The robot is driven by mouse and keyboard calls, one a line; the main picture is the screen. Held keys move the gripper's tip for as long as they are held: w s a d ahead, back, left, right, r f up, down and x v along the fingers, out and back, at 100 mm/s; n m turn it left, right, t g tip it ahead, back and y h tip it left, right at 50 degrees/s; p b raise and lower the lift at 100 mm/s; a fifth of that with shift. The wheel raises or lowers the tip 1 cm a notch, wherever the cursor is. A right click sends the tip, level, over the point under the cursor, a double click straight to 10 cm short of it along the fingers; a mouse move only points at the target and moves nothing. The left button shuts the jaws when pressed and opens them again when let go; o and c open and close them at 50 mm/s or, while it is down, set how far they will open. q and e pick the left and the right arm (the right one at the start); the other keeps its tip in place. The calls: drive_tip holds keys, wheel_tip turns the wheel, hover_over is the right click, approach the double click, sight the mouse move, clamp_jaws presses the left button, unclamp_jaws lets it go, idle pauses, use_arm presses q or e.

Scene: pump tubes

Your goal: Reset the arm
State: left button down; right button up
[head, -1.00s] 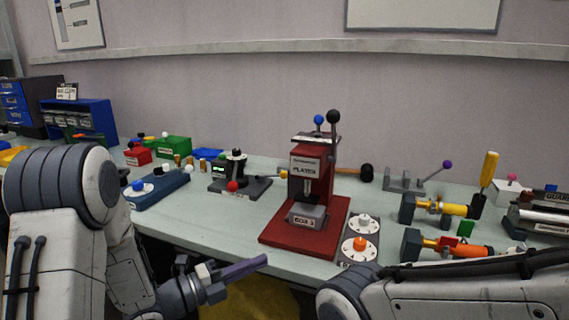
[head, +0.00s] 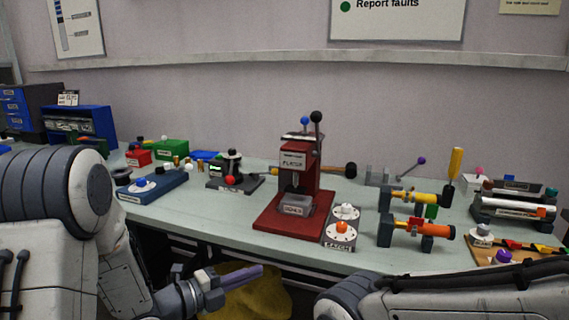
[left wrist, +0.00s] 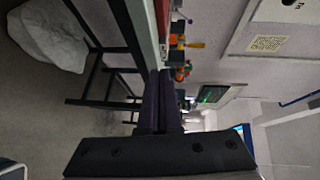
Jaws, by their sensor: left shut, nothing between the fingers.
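My left gripper (head: 238,278) is in front of the workbench and below its top, at the lower middle of the head view. Its purple-grey fingers are shut with nothing between them and point right. They also show in the left wrist view (left wrist: 160,98), seen against the floor, the bench edge and the wall. My right arm comes in at the lower right of the head view, and its gripper is out of frame.
The workbench (head: 200,228) holds a red press (head: 303,175), a black device with a red knob (head: 233,175), and yellow (head: 415,196) and orange (head: 432,231) pump tubes. A yellow heap (head: 255,300) lies below the bench. The bench's front edge is close to my left gripper.

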use_arm(q)
drive_tip(key=s+d+f+n+g+y, duration=0.1)
drive_tip(key=s+n+g+y, duration=0.45)
drive_tip(key=s+n, duration=0.65)
drive_tip(key=s+d+n+g+y, duration=0.2)
drive_tip(key=s+n+g+y, duration=0.5)
drive_tip(key=s, duration=0.8)
wheel_tip(320, 180, up, 15)
drive_tip(key=n+t+p, duration=0.1)
drive_tip(key=t+p, duration=0.1)
drive_tip(key=p, duration=1.3)
drive_tip(key=shift+a+n, duration=0.2)
drive_tip(key=shift+n, duration=0.1)
